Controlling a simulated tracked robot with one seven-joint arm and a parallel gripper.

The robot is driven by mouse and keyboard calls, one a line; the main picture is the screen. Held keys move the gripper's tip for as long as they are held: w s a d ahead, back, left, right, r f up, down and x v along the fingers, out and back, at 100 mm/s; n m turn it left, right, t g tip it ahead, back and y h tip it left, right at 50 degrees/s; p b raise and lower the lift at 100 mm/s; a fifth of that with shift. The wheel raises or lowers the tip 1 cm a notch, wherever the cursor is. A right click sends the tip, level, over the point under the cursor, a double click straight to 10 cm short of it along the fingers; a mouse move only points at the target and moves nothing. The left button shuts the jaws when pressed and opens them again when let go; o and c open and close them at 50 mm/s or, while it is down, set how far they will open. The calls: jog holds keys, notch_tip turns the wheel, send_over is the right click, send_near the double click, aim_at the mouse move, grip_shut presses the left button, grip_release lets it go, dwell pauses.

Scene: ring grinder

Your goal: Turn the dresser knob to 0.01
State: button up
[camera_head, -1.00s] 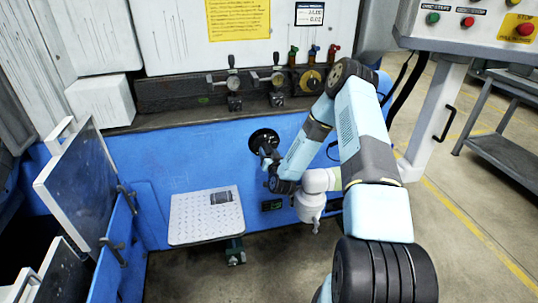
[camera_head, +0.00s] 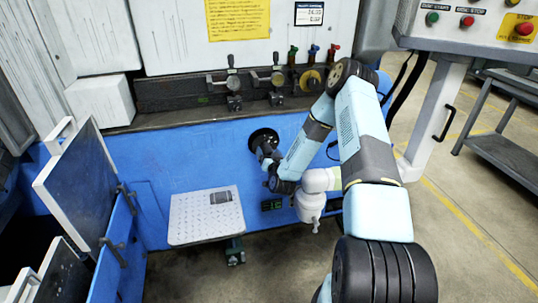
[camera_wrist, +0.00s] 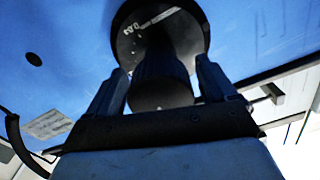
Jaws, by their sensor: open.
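The dresser knob is a black cylinder (camera_wrist: 160,92) on a black round dial (camera_wrist: 185,35) with pale markings, set in the blue machine front. In the wrist view, my gripper (camera_wrist: 162,66) is open, with one finger on each side of the knob. I cannot tell whether either finger touches it. In the head view, the black dial (camera_head: 263,136) shows on the blue panel, and my gripper (camera_head: 267,156) is right in front of it, hiding most of the knob. The dial's marks are too blurred to read fully.
A small white readout panel (camera_head: 309,13) hangs above; its digits are too small to read surely. Lever handles (camera_head: 232,84) line the dark ledge. A white perforated plate (camera_head: 206,226) juts out below left. A control box (camera_head: 470,22) stands at right.

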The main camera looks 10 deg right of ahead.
jog(key=shift+s, duration=0.1)
jog(key=s, duration=1.3)
jog(key=shift+s, duration=0.3)
